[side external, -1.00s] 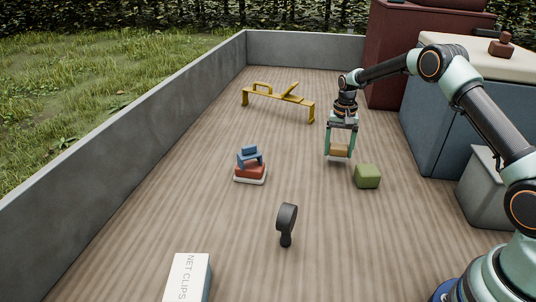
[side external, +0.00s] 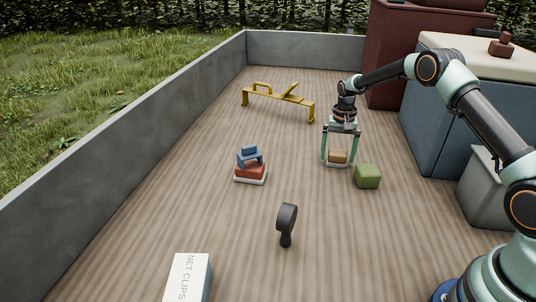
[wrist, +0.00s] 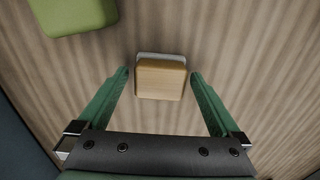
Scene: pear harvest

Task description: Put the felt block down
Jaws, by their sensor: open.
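The felt block, a tan wooden block (side external: 338,156) with a pale layer under it, sits on the wood-grain deck in the side view. It also shows in the wrist view as a tan block (wrist: 160,80) with a white edge (wrist: 160,56) along its far side. My gripper (side external: 338,161) is open and low over the block, pointing down. In the wrist view, the green fingers of my gripper (wrist: 160,74) stand on both sides of the block, with a gap at each side.
A green block (side external: 367,176) lies just right of my gripper. A blue, red and white stack (side external: 250,167) stands to the left. A black hand tool (side external: 286,222), a yellow stand (side external: 280,99) and a NET CLIPS box (side external: 188,278) are farther off. A grey wall (side external: 130,128) edges the deck.

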